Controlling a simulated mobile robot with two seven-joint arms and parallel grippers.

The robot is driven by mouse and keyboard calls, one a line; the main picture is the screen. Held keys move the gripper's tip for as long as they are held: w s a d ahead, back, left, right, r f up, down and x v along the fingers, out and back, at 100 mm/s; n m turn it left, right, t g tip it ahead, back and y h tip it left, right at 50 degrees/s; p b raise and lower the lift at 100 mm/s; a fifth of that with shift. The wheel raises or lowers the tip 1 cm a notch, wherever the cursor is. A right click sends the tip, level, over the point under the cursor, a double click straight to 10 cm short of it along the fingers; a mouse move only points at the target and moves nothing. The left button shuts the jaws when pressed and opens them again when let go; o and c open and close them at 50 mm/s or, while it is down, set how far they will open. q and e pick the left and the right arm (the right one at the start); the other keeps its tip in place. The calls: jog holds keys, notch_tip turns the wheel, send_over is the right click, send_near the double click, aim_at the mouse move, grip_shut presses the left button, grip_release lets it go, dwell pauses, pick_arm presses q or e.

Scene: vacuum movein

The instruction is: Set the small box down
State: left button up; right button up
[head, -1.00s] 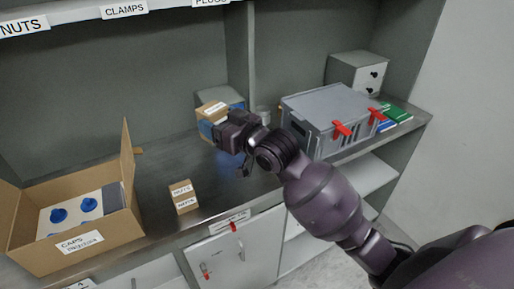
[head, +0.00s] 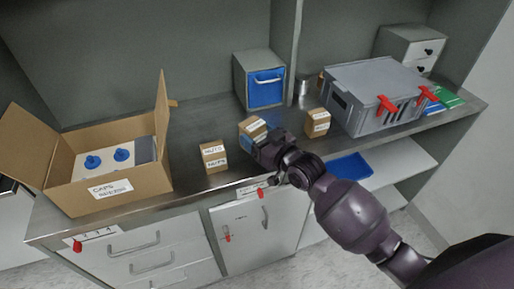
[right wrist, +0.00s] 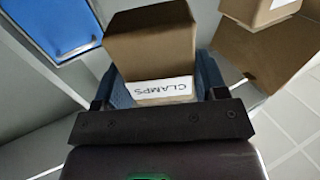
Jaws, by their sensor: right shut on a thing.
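The small cardboard box (head: 253,128) is in my right gripper, over the metal worktop in front of the blue-fronted cabinet. In the right wrist view the box (right wrist: 150,45) stands between the two blue fingers, with a white CLAMPS label facing the palm. My right gripper (head: 261,136) is shut on it; it also shows in the right wrist view (right wrist: 160,88). The gripper partly hides the box in the head view, and I cannot tell whether its underside touches the worktop. My left gripper is not in view.
A NUTS box (head: 213,157) stands left of the held box and another small box (head: 318,122) to the right. The blue-fronted cabinet (head: 260,82) is behind. An open CAPS carton (head: 125,195) is at left, a grey crate (head: 375,95) at right. The worktop's front edge is close.

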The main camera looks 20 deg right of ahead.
jog(key=shift+f+b, duration=0.5)
jog(key=shift+f, duration=1.9)
jog(key=o, duration=1)
jog(key=shift+o, duration=0.2)
jog(key=shift+r, duration=0.2)
jog(key=v, duration=1.2)
jog(key=s+d+f+m+g+h, duration=0.2)
jog(key=s+f+h, duration=0.1)
jog(key=s+f, duration=0.5)
jog(key=s+d+f+m+g+h, duration=0.1)
jog(key=s+d+f+g+h, duration=0.2)
jog(key=s+f, duration=0.5)
jog(key=shift+s+d+f+m+h+p, duration=0.3)
jog(key=shift+d+f+m+h+p, duration=0.1)
jog(key=shift+h, duration=0.4)
